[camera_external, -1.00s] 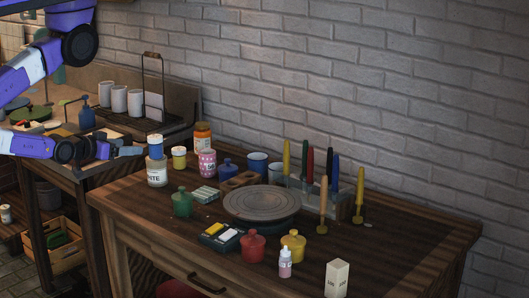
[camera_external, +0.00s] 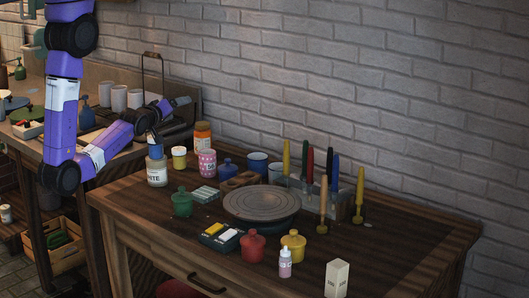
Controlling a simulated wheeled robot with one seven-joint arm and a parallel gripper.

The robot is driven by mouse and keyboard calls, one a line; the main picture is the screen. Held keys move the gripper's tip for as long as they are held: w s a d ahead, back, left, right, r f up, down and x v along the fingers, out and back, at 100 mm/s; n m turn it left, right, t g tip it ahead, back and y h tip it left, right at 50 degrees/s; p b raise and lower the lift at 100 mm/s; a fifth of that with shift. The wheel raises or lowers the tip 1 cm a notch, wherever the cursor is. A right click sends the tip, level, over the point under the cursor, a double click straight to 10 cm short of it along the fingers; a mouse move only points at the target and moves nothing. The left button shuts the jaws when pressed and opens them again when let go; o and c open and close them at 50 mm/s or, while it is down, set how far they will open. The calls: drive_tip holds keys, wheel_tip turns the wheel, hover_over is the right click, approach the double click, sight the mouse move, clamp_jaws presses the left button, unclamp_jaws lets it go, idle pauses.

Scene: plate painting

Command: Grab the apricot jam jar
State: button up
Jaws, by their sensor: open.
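The fingers are small and hard to make out.
A turntable (camera_external: 261,203) fills the table's middle. A wire rack (camera_external: 161,77) is behind.

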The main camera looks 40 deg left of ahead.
drive_tip(key=w+a+f+n+g+b, duration=0.1)
drive_tip(key=w+a+f+n+b, duration=0.3)
drive_tip(key=w+a+n, duration=0.15)
drive_tip(key=n+g+h+b, duration=0.1)
drive_tip(key=n+h+b, duration=0.2)
drive_tip(key=n+b, duration=0.3)
approach(202, 123)
wheel_tip(202, 123, up, 2)
drive_tip(key=s+a+n, duration=0.1)
wheel_tip(202, 123, up, 8)
drive_tip(key=n+h+b, duration=0.4)
drive_tip(key=h+b, duration=0.5)
drive_tip(key=h, duration=0.2)
drive_tip(key=w+a+f+g+b, duration=0.1)
drive_tip(key=w+f, duration=0.1)
drive_tip(key=f, duration=0.1)
drive_tip(key=w+f+g+b, duration=0.1)
drive_tip(key=w+f+g, duration=0.1)
drive_tip(key=w+f, duration=0.1)
drive_tip(key=w+a+f+m+g+y+b, duration=0.1)
drive_tip(key=w+f+g, duration=0.1)
drive_tip(key=f, duration=0.3)
drive_tip(key=shift+w+a+f+b, duration=0.2)
drive_tip(key=shift+w+a+b, duration=0.15)
drive_tip(key=shift+f+b+x, duration=0.2)
drive_tip(key=shift+b+x, duration=0.5)
drive_tip(key=shift+x, duration=3.2)
drive_tip(key=shift+s+r, duration=0.1)
drive_tip(key=shift+s, duration=0.05)
clamp_jaws()
